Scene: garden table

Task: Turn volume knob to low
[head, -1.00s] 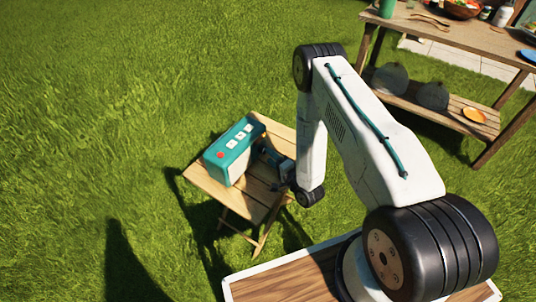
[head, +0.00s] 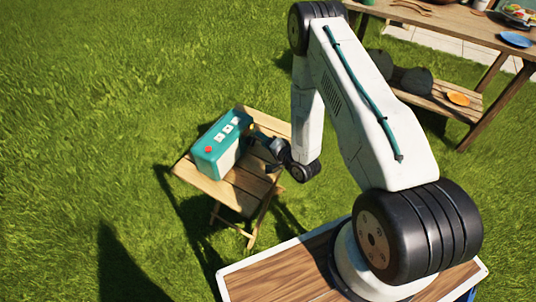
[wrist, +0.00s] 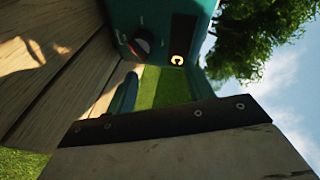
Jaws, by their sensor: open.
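A teal speaker box with a pale front (head: 222,144) stands on a small folding wooden table (head: 233,191). Its top has a red button and several white buttons. In the wrist view its teal front (wrist: 150,14) fills the upper middle and carries a round dark volume knob (wrist: 139,46) with a pale and reddish edge. The knob's pointer setting is too small to read. My gripper (head: 257,138) is at the box's right side. In the wrist view its teal fingers (wrist: 161,80) are spread, empty, and below the knob. I cannot tell whether they touch the box.
Open grass (head: 90,90) lies to the left.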

